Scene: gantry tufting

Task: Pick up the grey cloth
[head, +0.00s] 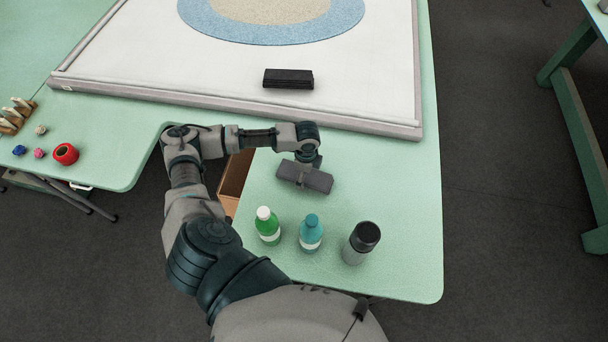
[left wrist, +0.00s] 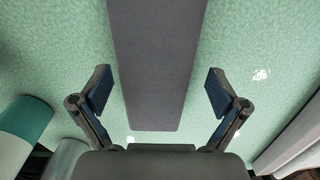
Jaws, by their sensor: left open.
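The grey cloth (head: 318,181) is a folded, flat strip lying on the green table, just below the white framed board. In the left wrist view the cloth (left wrist: 156,65) runs lengthwise between the two fingers, with green table showing on both sides. My left gripper (left wrist: 158,92) is open, one finger on each side of the cloth and apart from it. In the head view my left gripper (head: 304,172) is above the cloth and hides part of it. My right gripper is not in view.
A black block (head: 288,79) lies on the framed board (head: 350,105). A red spool (head: 65,154) is at left. The table right of the cloth is clear.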

